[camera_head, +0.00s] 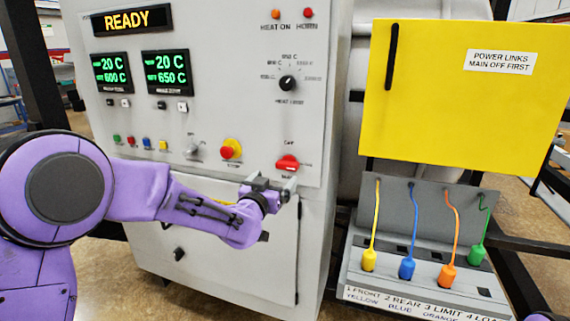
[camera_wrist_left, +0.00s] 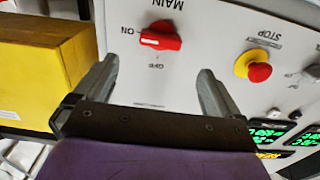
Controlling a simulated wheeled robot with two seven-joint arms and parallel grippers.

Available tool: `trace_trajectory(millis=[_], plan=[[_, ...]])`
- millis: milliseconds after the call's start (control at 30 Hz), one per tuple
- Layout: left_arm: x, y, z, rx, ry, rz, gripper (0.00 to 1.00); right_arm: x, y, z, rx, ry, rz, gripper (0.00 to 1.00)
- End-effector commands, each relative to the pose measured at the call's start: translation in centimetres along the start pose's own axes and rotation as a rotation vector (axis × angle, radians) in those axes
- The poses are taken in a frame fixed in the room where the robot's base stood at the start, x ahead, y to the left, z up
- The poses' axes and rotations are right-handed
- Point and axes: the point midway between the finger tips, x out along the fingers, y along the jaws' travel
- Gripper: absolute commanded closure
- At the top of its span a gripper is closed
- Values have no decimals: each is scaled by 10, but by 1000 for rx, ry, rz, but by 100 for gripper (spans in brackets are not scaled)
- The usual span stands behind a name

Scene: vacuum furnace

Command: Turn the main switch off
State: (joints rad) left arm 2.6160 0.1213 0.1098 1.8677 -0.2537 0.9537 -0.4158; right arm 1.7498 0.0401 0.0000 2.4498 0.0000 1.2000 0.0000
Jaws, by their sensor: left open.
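The main switch (camera_head: 288,162) is a red rotary knob low on the right of the grey control panel. In the left wrist view the switch (camera_wrist_left: 161,37) appears upside down, with its handle lying sideways and its pale-marked end toward ON. The word OFF shows below it there. My left gripper (camera_head: 271,181) is just below the switch in the head view. In the left wrist view its two fingers (camera_wrist_left: 157,72) are spread apart, with nothing between them, and the knob lies beyond the tips. My right gripper is not in view.
A red stop button on a yellow base (camera_head: 231,149) is left of the switch. A yellow cover (camera_head: 465,110) reading "POWER LINKS MAIN OFF FIRST" stands to the right. Below it, a grey link panel (camera_head: 398,215) carries colored plugs. The display (camera_head: 131,20) reads READY.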

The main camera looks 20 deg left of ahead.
Motion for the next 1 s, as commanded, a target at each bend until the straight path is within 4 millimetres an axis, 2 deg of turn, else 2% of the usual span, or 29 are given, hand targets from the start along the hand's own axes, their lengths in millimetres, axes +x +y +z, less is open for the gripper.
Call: trace_trajectory(millis=[200, 400, 533, 767, 800, 867, 933, 967, 1000], plan=[[50, 0, -2, -3, -3, -1, 2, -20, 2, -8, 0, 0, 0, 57], [83, 0, 0, -5, -3, -1, 2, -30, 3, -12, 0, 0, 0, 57], [91, 0, 2, -4, -5, -1, 2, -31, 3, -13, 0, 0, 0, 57], [92, 0, 3, -4, -4, 0, 2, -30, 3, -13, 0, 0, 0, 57], [92, 0, 3, -4, -4, 0, 9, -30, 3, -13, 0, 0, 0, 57], [92, 0, 3, -4, -4, 0, 28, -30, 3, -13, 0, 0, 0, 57], [92, 0, 3, -4, -4, 0, 51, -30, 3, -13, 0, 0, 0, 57], [92, 0, 3, -4, -4, 0, 58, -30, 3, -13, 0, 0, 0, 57], [92, 0, 3, -4, -4, 0, 58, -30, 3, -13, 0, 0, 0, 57]])
